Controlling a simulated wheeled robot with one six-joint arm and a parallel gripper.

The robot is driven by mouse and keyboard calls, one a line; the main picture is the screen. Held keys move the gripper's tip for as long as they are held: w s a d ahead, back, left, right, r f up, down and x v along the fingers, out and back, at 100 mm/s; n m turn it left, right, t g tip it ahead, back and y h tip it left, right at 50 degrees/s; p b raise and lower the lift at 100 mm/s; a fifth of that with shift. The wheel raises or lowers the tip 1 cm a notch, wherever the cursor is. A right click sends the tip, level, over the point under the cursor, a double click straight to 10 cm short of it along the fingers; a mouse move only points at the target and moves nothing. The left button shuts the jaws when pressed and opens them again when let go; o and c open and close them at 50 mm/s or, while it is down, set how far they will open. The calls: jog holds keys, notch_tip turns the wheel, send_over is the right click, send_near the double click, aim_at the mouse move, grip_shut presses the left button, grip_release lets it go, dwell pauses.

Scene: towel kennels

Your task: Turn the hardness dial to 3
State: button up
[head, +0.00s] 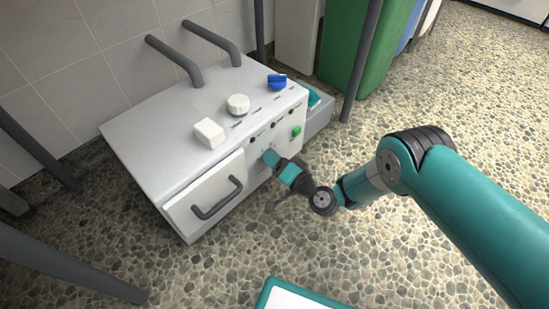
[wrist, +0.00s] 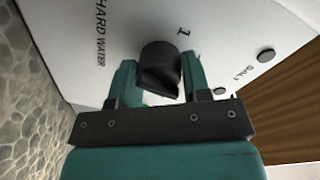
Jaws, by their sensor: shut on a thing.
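The hardness dial is a black round knob (wrist: 158,55) on the white front panel in the wrist view. The words HARD WATER are printed to its left, and a figure 1 is printed at its upper right. My gripper (wrist: 159,88) has one teal finger on each side of the knob and is shut on it. I cannot tell which figure the dial points to. In the head view my gripper (head: 270,158) is at the front of the white cabinet (head: 150,135) and hides the dial.
A drawer with a dark handle (head: 217,198) is left of my gripper. A green button (head: 296,131) is to its right. A white block (head: 209,132), a white round cap (head: 238,104) and a blue item (head: 277,82) sit on top. Grey pipes rise behind. The pebbled floor in front is mostly clear.

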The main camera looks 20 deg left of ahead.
jog(key=shift+m, duration=1.1)
jog(key=o, duration=0.9)
jog(key=shift+a, duration=0.1)
jog(key=shift+p+v, duration=8.75)
jog(key=shift+p, duration=1.05)
